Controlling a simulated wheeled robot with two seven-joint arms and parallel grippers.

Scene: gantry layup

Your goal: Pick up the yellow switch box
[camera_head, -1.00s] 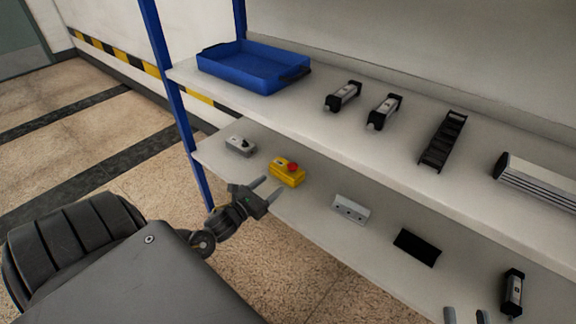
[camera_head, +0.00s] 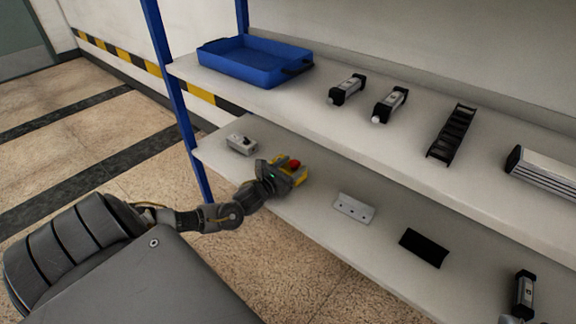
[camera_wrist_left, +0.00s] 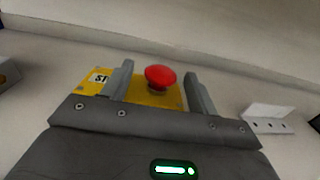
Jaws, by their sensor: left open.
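The yellow switch box (camera_head: 300,178) with its red button sits on the lower shelf, partly hidden behind my left gripper (camera_head: 284,172) in the head view. In the left wrist view the yellow switch box (camera_wrist_left: 150,97) shows its red button between the two fingers of my open left gripper (camera_wrist_left: 160,90). Part of the box with a white label shows left of the left finger. I cannot tell whether either finger touches it. A small grey tip at the bottom right edge of the head view may be my right gripper; its fingers cannot be made out.
On the lower shelf (camera_head: 300,215), a grey switch box (camera_head: 241,144) stands left of the yellow one. A light perforated bracket (camera_head: 354,208) and a black plate (camera_head: 423,247) lie to the right. The upper shelf (camera_head: 330,118) overhangs behind, holding a blue tray (camera_head: 256,75).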

